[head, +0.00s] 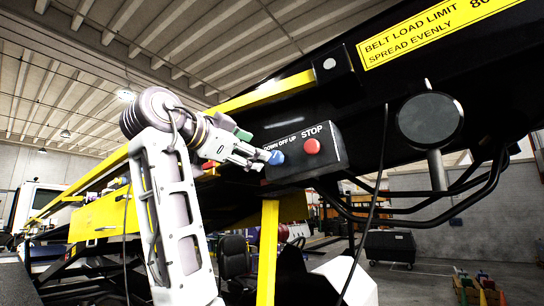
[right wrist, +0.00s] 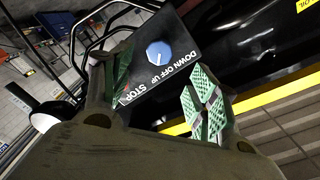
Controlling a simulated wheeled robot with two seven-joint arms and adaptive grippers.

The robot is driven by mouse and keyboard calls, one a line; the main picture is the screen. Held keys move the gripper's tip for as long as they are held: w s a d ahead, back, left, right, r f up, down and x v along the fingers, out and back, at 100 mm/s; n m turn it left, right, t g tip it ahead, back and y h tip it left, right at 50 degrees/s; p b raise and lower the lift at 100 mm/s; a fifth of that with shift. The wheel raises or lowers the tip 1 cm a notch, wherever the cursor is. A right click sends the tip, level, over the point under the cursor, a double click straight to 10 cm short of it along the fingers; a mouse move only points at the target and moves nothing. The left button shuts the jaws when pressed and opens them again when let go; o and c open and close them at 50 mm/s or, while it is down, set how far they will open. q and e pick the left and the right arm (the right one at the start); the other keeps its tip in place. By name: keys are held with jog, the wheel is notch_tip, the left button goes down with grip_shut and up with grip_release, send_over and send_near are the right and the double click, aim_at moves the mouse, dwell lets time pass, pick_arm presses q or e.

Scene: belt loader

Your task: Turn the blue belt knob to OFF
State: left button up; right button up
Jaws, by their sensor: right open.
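The blue belt knob (head: 277,158) sits on the left part of a dark control box (head: 325,162), under the labels DOWN, OFF and UP. My right gripper (head: 263,155) is just left of the knob in the head view, its fingertips close to it. In the right wrist view the open fingers (right wrist: 163,72) point toward the box, and the knob (right wrist: 159,54) shows between and beyond their tips. Its pointer direction is too small to tell, and I cannot tell whether a finger touches it. My left gripper is not in view.
A red STOP button (head: 311,146) sits right of the knob; in the wrist view a finger mostly hides it. A yellow rail (head: 262,95) runs above the box. Black bent bars (head: 440,205) and a yellow post (head: 268,250) stand below it.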

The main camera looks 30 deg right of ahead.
aim_at(274, 158)
jog(key=p+x, duration=0.2)
jog(key=x, duration=0.7)
jog(key=shift+d, duration=0.15)
jog(key=c, duration=1)
